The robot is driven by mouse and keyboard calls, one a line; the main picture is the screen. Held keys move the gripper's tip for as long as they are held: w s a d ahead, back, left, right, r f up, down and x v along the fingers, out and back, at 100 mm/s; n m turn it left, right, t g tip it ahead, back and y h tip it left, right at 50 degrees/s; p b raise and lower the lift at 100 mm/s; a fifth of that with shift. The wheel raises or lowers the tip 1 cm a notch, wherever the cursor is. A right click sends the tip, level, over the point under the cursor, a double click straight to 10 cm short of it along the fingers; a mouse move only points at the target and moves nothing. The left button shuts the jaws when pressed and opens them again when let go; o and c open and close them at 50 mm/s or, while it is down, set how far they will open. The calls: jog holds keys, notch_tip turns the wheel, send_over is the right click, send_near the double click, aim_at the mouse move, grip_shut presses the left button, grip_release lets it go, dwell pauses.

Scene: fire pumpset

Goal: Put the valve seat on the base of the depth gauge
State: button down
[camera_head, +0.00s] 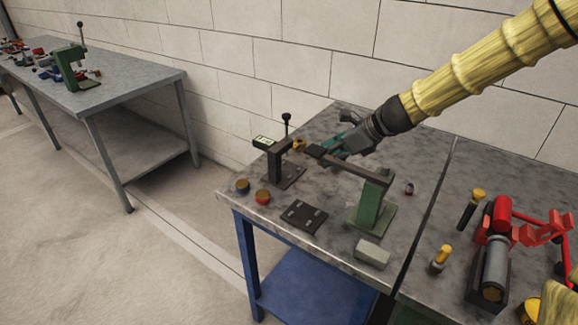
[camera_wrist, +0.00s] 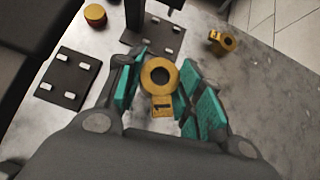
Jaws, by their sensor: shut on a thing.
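The valve seat, a brass ring with a tab marked 1 (camera_wrist: 160,78), is held by its tab between the teal finger pads of my gripper (camera_wrist: 164,100). In the head view the brass ring (camera_head: 299,145) shows at the tip of my gripper (camera_head: 314,151), above the table. The depth gauge (camera_head: 265,142) is a dark stand with a small display. Its dark base plate (camera_head: 289,176) lies below and left of my gripper. In the wrist view the base (camera_wrist: 150,36) shows beyond the ring, with pale pads on it. The ring appears apart from the base.
A second brass ring with a tab (camera_wrist: 222,41) lies on the table. A red tool (camera_head: 502,220) stands on the right table.

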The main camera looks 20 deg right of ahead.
jog(key=p, duration=0.1)
send_over(290, 172)
jog(key=s+d, duration=0.2)
notch_tip(290, 172, down, 5)
jog(key=shift+d+r, duration=0.1)
jog(key=shift+r, duration=0.1)
jog(key=x, duration=0.2)
jog(key=shift+w+a, duration=0.3)
jog(key=shift+w+a+f, duration=0.3)
jog(key=shift+f, duration=0.15)
jog(key=shift+f, duration=0.15)
jog(key=c, duration=1.2)
grip_release()
